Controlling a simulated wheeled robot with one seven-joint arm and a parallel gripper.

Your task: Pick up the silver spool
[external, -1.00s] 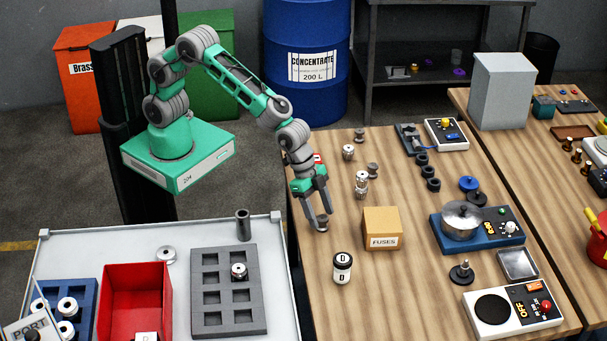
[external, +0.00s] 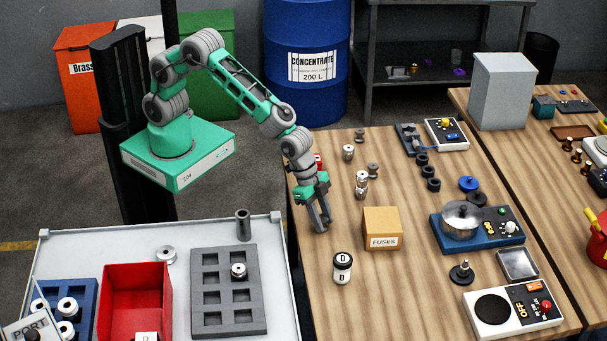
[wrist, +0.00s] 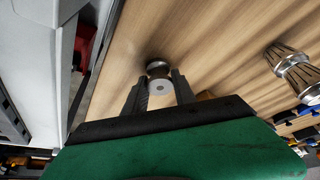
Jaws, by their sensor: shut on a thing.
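The silver spool (wrist: 158,70) shows in the wrist view, between the two dark fingers of my gripper (wrist: 160,84). It has a round flange and a pale end face with a small dark hole. In the external view my gripper (external: 321,222) points down at the left part of the wooden table, and its jaws are shut on the spool. There the fingers mostly hide the spool. It is low at the table top; I cannot tell whether it still touches the wood.
Several metal parts, one a stacked piece (external: 361,184), stand behind. A grey tray (external: 228,322) and a red bin (external: 135,272) are on the left bench.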

